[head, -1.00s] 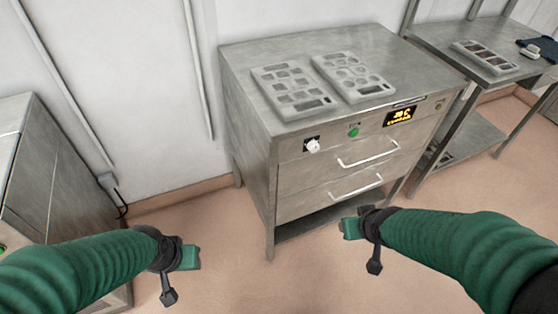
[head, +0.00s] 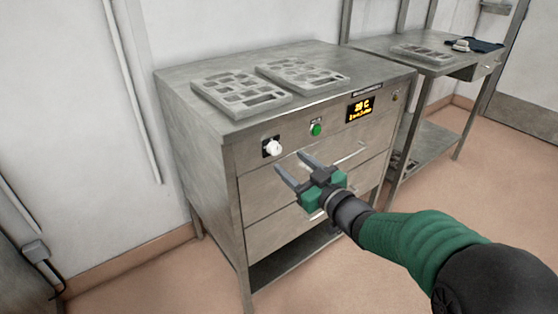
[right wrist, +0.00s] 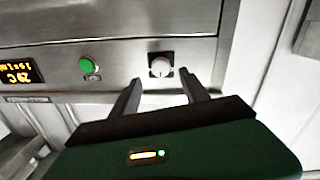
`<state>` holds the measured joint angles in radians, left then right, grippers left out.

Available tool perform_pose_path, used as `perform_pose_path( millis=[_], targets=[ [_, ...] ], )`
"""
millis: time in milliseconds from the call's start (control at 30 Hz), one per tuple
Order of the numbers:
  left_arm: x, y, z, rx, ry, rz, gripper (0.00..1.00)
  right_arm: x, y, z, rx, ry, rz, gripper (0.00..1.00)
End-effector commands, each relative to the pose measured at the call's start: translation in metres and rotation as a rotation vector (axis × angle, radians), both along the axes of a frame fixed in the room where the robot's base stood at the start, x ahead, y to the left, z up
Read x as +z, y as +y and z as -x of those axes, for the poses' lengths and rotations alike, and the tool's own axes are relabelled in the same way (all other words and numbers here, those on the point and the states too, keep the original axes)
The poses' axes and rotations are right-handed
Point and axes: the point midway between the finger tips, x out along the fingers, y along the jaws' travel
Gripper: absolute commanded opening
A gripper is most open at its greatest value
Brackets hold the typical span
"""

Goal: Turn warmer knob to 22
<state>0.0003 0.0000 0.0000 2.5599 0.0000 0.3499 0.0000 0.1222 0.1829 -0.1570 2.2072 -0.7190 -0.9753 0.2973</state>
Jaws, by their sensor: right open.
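The warmer is a grey steel cabinet (head: 205,130) with a control strip along its upper front. Its white round knob (head: 273,147) sits on a black square plate at the strip's left. The knob also shows in the right wrist view (right wrist: 160,67), just beyond and between the fingertips. My right gripper (head: 290,162) is open and empty, its two grey fingers pointing at the knob and apart from it. The lit amber display (head: 361,108) is at the strip's right; its digits are too blurred to read surely. My left gripper is out of view.
A green button (head: 316,129) lies between knob and display. Drawer handles (head: 348,152) stick out below, partly behind my right gripper. Two grey moulds (head: 240,92) (head: 302,73) lie on the cabinet top. A steel side table (head: 385,45) stands at the back right.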

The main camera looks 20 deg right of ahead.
Motion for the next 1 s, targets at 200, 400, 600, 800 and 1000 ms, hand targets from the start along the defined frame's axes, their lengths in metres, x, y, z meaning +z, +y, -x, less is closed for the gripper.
perform_pose_path(
  millis=[200,400,600,800,1000],
  targets=[
    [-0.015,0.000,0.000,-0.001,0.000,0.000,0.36,-0.002,0.018,-0.044,0.003,0.000,0.003,0.53],
    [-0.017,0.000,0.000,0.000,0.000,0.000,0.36,0.000,0.021,-0.057,0.001,0.001,0.002,0.53],
    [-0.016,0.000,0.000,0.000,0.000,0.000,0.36,0.001,0.020,-0.057,0.000,0.000,0.002,0.53],
    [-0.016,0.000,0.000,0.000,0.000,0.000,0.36,0.001,0.020,-0.057,0.000,0.000,0.002,0.27],
    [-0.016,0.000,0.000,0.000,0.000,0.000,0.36,0.001,0.020,-0.057,-0.001,-0.001,0.002,0.01]
  ],
)
